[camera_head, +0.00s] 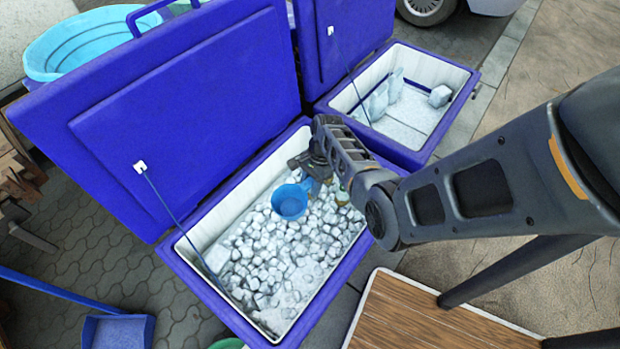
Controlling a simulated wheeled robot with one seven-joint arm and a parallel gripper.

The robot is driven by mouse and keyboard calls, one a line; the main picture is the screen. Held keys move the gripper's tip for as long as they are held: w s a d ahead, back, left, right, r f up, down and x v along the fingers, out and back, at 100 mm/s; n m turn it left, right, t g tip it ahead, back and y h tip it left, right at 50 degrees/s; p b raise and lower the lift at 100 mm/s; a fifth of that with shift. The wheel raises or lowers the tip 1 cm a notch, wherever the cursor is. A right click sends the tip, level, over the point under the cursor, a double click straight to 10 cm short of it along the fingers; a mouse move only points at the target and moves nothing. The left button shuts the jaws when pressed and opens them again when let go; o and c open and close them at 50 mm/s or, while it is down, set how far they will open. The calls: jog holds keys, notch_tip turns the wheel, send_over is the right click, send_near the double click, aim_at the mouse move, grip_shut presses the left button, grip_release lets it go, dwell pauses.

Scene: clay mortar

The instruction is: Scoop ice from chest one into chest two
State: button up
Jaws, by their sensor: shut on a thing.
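The nearer blue ice chest (317,318) stands open, its white inside filled with many small ice cubes (275,255). A blue scoop (290,202) is over the ice in the upper part of this chest; I cannot tell how deep it sits or whether ice is in it. My gripper (312,172) is shut on the scoop at its upper right, with the handle mostly hidden by the gripper. The farther blue chest (455,115) stands open behind it, holding a few pale bottle-like shapes (385,92) and a block of ice (440,95).
The nearer chest's raised lid (190,105) stands along its left side, with a thin stay (180,215). The farther lid (345,35) is also up. A wooden-topped table (420,325) is at lower right. A blue dustpan (118,330) lies at lower left.

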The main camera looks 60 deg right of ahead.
aim_at(295, 194)
jog(key=shift+g+h, duration=0.3)
jog(key=shift+h, duration=0.5)
notch_tip(295, 194, down, 27)
jog(key=b, duration=2.6)
jog(key=shift+a, duration=0.1)
jog(key=shift+w+a, duration=0.1)
jog(key=shift+a, duration=0.05)
jog(key=shift+w+a+r+p, duration=0.1)
jog(key=shift+w+a+p, duration=0.05)
jog(key=shift+a, duration=0.3)
jog(key=shift+w+a+r+p, duration=0.1)
jog(key=shift+w+a+p, duration=0.05)
jog(key=shift+a, duration=0.25)
jog(key=a, duration=0.2)
jog(key=w+a, duration=0.1)
jog(key=a, duration=0.1)
jog(key=w+a, duration=0.1)
jog(key=a, duration=0.1)
jog(key=shift+a+f, duration=0.1)
jog(key=shift+y, duration=0.9)
jog(key=a+p+v, duration=0.2)
jog(key=p+v, duration=0.6)
jog(key=a+r+p+v, duration=0.1)
jog(key=p+v, duration=0.8)
jog(key=a+p+v, duration=0.2)
jog(key=p+v, duration=0.7)
jog(key=shift+w+a+r, duration=0.3)
jog(key=shift+w+r, duration=0.05)
jog(key=shift+r, duration=0.15)
